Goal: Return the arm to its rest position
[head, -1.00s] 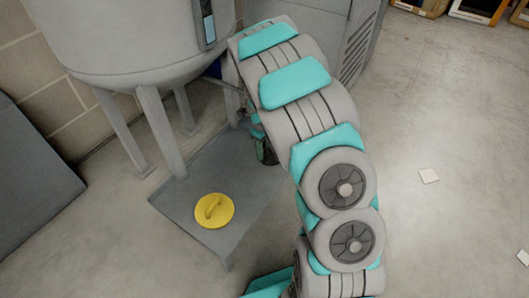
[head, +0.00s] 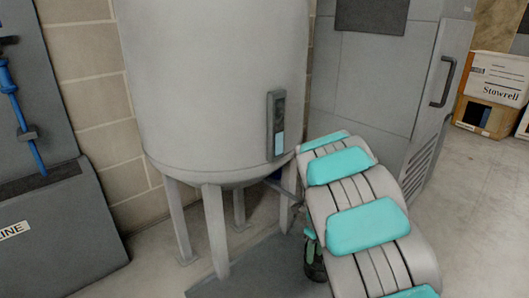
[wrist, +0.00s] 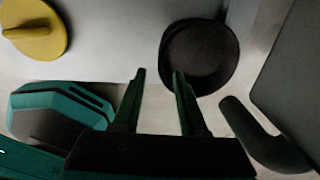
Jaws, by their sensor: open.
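My gripper (wrist: 158,74) is open in the wrist view, with two dark green fingers apart and nothing between them. A round dark thing (wrist: 208,52) shows just beyond and right of the fingertips; I cannot tell whether they touch. In the head view my arm reaches from the lower right towards the base of the grey tank (head: 215,90). The gripper end is low beside the tank's legs, mostly hidden behind my arm. A yellow disc with a raised grip (wrist: 36,32) lies at the upper left of the wrist view, apart from the gripper.
A grey cabinet (head: 375,75) stands close behind my arm. A dark curved piece (wrist: 262,138) is right of the gripper. Open floor (head: 470,215) lies to the right.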

